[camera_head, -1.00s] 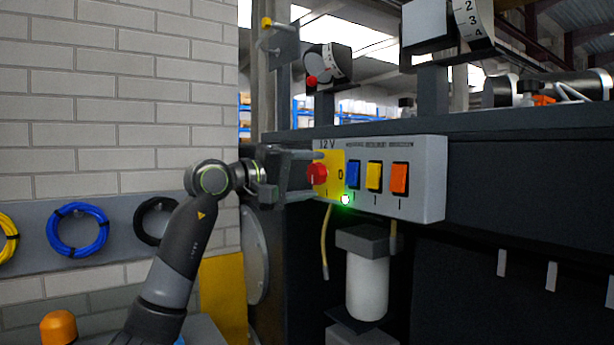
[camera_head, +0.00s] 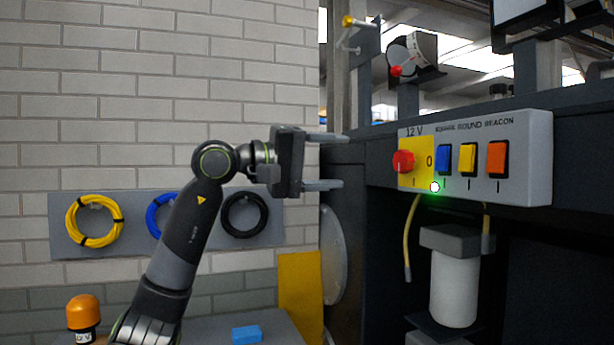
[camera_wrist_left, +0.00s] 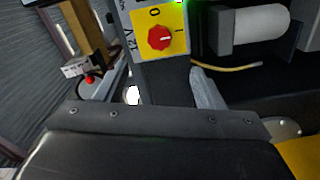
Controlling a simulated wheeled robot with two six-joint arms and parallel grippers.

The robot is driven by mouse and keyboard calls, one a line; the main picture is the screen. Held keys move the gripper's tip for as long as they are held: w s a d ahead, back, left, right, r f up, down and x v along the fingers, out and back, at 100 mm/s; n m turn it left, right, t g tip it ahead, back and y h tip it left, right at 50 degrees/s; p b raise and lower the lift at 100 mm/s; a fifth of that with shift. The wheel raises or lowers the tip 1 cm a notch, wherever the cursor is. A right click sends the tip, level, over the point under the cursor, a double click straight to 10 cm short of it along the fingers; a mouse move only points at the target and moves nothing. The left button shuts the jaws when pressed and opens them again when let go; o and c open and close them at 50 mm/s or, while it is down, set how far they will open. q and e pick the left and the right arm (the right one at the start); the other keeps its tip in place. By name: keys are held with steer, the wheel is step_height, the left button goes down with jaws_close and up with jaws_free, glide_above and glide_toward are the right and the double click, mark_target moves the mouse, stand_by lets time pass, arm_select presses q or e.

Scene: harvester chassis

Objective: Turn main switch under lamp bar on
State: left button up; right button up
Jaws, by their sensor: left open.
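The main switch is a red round knob (camera_head: 403,162) on a yellow plate (camera_head: 422,176) marked 12 V, at the left end of a grey switch box (camera_head: 524,188). The red knob also shows in the left wrist view (camera_wrist_left: 159,38), where its white mark points toward the I, with the 0 to one side. A small green lamp (camera_head: 435,187) glows at the plate's lower right edge. My left gripper (camera_head: 342,161) is open and empty, left of the knob and clear of it, its fingers pointing toward the box. My right gripper is not in view.
Blue (camera_head: 443,159), yellow (camera_head: 467,158) and orange (camera_head: 497,159) rocker switches sit right of the knob. A yellow cable (camera_head: 410,240) and a white cylinder (camera_head: 454,290) are below the box. Coiled cables hang on the wall panel (camera_head: 183,252) at left.

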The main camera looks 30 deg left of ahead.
arm_select(q)
steer(key=shift+b+v, duration=0.6)
steer(key=shift+v, duration=1.55)
